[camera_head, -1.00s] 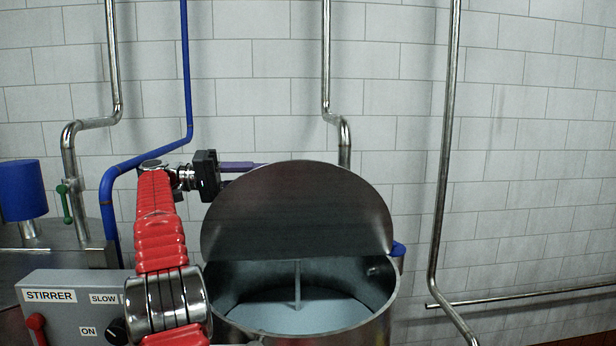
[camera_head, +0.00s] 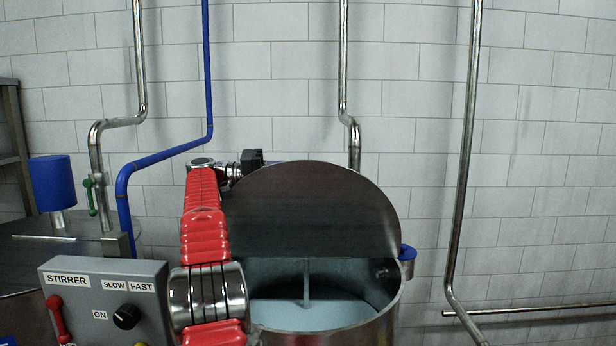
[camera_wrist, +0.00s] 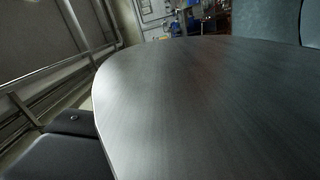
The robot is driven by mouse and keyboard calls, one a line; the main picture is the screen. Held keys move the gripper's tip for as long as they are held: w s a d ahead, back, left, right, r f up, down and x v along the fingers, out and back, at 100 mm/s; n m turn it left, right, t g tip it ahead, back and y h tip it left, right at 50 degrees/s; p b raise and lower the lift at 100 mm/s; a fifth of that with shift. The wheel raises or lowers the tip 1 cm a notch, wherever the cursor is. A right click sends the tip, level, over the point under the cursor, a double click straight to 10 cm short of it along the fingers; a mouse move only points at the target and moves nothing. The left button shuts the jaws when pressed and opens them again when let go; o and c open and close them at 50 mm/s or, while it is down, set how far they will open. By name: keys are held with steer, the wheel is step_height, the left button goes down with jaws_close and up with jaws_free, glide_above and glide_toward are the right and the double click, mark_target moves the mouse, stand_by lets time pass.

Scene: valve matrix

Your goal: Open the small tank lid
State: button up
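The small tank (camera_head: 385,322) is an open metal drum with pale blue contents and a vertical rod inside. Its round dark lid (camera_head: 310,210) stands raised and tilted up above the opening, at the back of the rim. A blue piece (camera_head: 407,253) sits at the right of the rim, by the lid's edge. My gripper (camera_head: 253,158) is behind the lid's upper left edge, and its fingers are mostly hidden by the lid. In the wrist view the lid (camera_wrist: 200,100) fills much of the picture, with a dark gripper part (camera_wrist: 75,122) beside its left edge. I cannot tell whether they touch.
A grey stirrer control box (camera_head: 105,300) with a red lever (camera_head: 57,318) and black knob (camera_head: 126,317) stands at the left. A larger metal tank top (camera_head: 60,250) lies behind it. Metal pipes (camera_head: 466,170) and a blue pipe (camera_head: 207,80) run along the tiled wall.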

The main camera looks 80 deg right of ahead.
steer(key=shift+s, duration=0.3)
steer(key=shift+c, duration=0.9)
jaws_close()
steer(key=shift+w+d, duration=0.1)
steer(key=shift+d, duration=0.05)
